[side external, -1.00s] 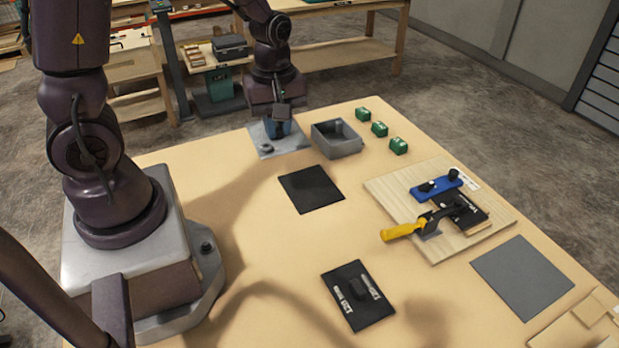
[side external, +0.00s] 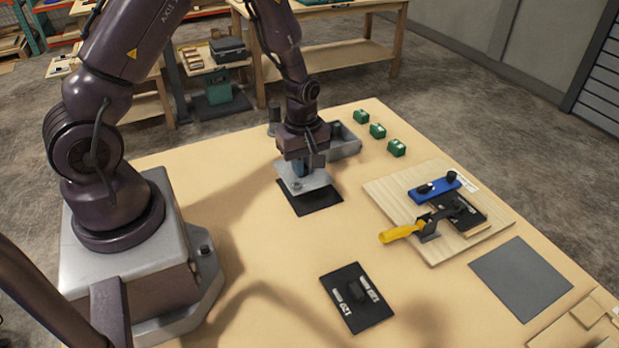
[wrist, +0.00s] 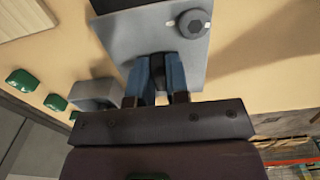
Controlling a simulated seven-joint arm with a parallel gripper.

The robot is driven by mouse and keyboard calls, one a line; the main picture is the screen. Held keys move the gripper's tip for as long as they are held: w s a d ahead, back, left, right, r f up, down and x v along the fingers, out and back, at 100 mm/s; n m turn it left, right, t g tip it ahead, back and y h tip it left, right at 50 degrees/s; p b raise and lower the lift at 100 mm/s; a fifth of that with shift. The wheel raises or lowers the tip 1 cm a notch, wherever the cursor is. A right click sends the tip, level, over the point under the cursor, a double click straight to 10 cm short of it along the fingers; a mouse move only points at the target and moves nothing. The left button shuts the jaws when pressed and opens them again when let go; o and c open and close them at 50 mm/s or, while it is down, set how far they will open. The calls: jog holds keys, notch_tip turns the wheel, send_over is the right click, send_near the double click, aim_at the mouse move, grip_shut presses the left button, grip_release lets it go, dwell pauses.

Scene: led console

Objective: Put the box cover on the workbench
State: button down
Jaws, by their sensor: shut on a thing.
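The box cover is a flat grey plate (side external: 318,181) with a dark round knob near one corner. My gripper (side external: 302,170) is shut on its upright dark handle. In the wrist view the plate (wrist: 125,38) hangs off my gripper (wrist: 158,75), whose blue fingers sit on both sides of the handle. The plate is over the far part of a black square mat (side external: 318,207). It looks raised, but I cannot tell the exact gap. The open grey box (side external: 348,148) is just behind my gripper, partly hidden. The workbench (side external: 240,220) is the wide tan top.
Several green blocks (side external: 377,131) stand along the far right edge. A wooden board (side external: 395,205) carries a yellow-handled clamp (side external: 402,233) and a blue bar (side external: 435,189). A black labelled plate (side external: 356,297) is at the front, a grey mat (side external: 521,279) at right. The front-left bench is clear.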

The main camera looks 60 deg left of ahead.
aim_at(310, 179)
jog(key=shift+w+a+f, duration=0.2)
jog(key=shift+w+f, duration=0.4)
jog(key=shift+f, duration=0.1)
jog(key=shift+w+f, duration=0.15)
jog(key=shift+f, duration=0.8)
jog(key=shift+w+f, duration=0.1)
jog(key=shift+f, duration=0.85)
jog(key=c, duration=1.1)
grip_release()
jog(key=shift+f, duration=0.1)
